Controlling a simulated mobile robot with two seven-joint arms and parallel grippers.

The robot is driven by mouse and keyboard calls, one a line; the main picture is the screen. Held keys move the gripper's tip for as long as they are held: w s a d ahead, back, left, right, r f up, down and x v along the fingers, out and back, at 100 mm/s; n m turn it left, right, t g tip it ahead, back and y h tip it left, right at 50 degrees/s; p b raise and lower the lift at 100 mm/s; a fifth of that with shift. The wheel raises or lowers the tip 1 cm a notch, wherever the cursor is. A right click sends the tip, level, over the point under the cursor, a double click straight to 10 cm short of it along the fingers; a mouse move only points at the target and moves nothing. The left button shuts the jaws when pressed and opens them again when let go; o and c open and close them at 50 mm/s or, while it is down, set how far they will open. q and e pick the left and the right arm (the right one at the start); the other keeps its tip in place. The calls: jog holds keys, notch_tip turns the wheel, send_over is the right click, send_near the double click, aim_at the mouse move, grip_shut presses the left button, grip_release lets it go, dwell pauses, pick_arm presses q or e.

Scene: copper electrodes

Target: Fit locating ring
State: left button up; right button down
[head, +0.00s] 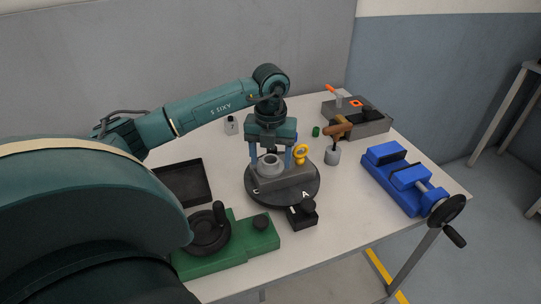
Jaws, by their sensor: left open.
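My left gripper (270,158) points straight down over a round dark turntable (257,196). Its two blue-grey fingers are spread apart, with a gap between them. A grey block (284,181) with a round, hollow grey ring-shaped part (269,166) on it sits on the turntable. This round part lies below and between the fingers; I cannot tell whether they touch it. A yellow ring (300,154) shows upright just right of the right finger. I cannot tell which part is the locating ring. My right gripper is out of view.
A green fixture with a black handwheel (209,232) stands front left and a black tray (183,184) behind it. A blue vise (400,180) is at right. A small black block (301,215) is in front.

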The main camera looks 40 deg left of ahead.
pick_arm(q)
jog(key=shift+r+p, duration=1.1)
jog(key=shift+r, duration=0.35)
jog(key=shift+r+p, duration=0.85)
jog(key=shift+r, duration=0.25)
